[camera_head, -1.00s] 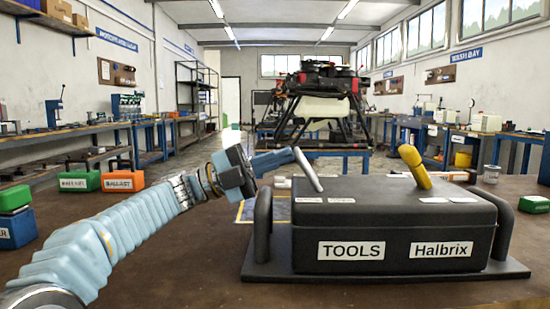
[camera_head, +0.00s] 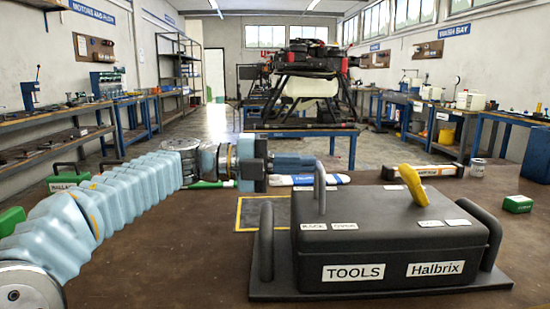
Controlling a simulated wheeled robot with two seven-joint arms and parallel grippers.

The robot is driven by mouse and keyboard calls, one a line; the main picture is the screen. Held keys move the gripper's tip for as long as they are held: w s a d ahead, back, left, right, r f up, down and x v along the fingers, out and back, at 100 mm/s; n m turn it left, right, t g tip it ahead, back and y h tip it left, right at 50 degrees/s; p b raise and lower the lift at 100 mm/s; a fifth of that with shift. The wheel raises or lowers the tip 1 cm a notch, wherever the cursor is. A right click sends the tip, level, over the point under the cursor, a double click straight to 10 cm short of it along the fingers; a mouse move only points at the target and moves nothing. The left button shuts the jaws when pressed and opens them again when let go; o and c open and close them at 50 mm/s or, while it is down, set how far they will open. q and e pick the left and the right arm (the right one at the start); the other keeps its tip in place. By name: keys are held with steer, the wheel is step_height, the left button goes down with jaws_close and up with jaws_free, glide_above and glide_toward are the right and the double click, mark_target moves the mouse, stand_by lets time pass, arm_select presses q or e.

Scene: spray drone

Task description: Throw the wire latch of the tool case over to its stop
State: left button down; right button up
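The black tool case (camera_head: 390,240), labelled TOOLS and Halbrix, sits lid-down on a dark base plate on the table. A grey wire latch (camera_head: 321,188) stands nearly upright at the lid's left, behind small labels, one reading OVER. A thick yellow handle (camera_head: 412,184) leans left on the lid's right part. My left gripper (camera_head: 308,162) reaches in from the left, its fingertips at the latch's upper end. The fingers overlap in side view, so I cannot tell whether they are closed around it or only touching it. My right gripper is not in view.
A grey post handle (camera_head: 266,240) stands at each side of the case. A yellow-outlined square (camera_head: 250,215) lies behind-left of it. A white-and-blue item (camera_head: 320,180), a black-and-orange item (camera_head: 430,171) and a green box (camera_head: 518,204) lie behind and right.

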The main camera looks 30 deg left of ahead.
arm_select(q)
steer(key=shift+w+d+r+p, duration=0.35)
steer(key=shift+d+p, duration=0.1)
steer(key=shift+d, duration=0.2)
steer(key=shift+w+d+r+p, duration=0.2)
steer(key=shift+w+d+p, duration=0.1)
steer(key=shift+d+p, duration=0.25)
steer(key=shift+p+x, duration=0.3)
steer(key=shift+x, duration=0.6)
steer(key=shift+w+d+f, duration=0.1)
steer(key=shift+d+f, duration=0.05)
